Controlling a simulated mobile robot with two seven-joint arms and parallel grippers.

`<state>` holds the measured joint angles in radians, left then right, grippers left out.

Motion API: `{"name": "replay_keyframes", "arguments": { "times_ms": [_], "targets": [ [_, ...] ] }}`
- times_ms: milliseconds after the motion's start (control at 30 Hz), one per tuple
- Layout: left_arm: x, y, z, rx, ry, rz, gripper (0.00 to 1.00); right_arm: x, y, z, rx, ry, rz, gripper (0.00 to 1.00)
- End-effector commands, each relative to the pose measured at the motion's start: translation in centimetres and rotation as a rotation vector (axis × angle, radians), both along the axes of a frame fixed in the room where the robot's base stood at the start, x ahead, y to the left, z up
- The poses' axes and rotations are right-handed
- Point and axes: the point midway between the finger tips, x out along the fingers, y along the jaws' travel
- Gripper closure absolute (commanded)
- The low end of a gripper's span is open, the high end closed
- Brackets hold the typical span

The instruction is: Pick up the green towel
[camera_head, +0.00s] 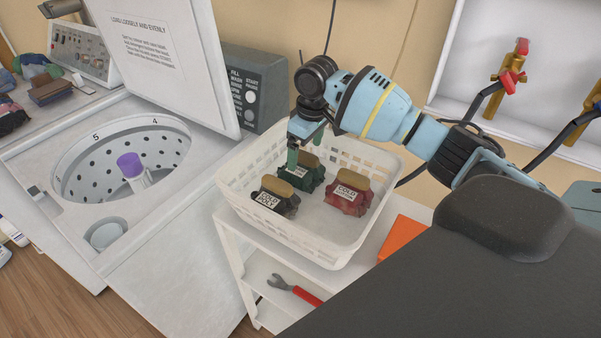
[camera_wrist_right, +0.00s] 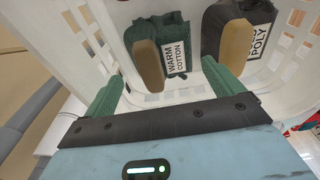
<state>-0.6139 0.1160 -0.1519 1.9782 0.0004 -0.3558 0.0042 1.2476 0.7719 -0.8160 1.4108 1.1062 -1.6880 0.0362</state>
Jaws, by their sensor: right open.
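The green towel (camera_head: 313,172) is a folded bundle with a tan band, at the back of the white basket (camera_head: 318,250). It also shows in the wrist view (camera_wrist_right: 174,30), with a label reading "WARM COTTON". My right gripper (camera_head: 298,160) is above the basket, its fingers pointing down close to the green towel. In the wrist view the green fingers of my right gripper (camera_wrist_right: 162,72) are spread wide, with nothing held between them. The towel lies just beyond the fingertips, and I cannot tell whether they touch it. My left gripper is not in view.
A dark grey bundle (camera_head: 277,199) and a red bundle (camera_head: 349,196) share the basket, both close to the green towel. The basket stands on a white cart (camera_head: 236,262). An open washer (camera_head: 165,235) with a raised lid (camera_head: 165,60) is at left. Red-handled taps (camera_head: 510,75) are at upper right.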

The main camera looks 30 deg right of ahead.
Motion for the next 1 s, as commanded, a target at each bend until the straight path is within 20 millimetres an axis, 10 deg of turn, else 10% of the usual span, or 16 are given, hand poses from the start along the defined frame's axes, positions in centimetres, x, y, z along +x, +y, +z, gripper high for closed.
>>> {"name": "replay_keyframes", "arguments": {
  "times_ms": [767,1000],
  "targets": [
    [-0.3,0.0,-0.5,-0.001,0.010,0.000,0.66,1.2,0.6,-4.9,0.000,-0.003,0.001,0.07],
    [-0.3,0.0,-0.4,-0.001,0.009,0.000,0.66,1.2,0.6,-4.8,0.000,-0.003,0.001,0.39]
  ]
}}
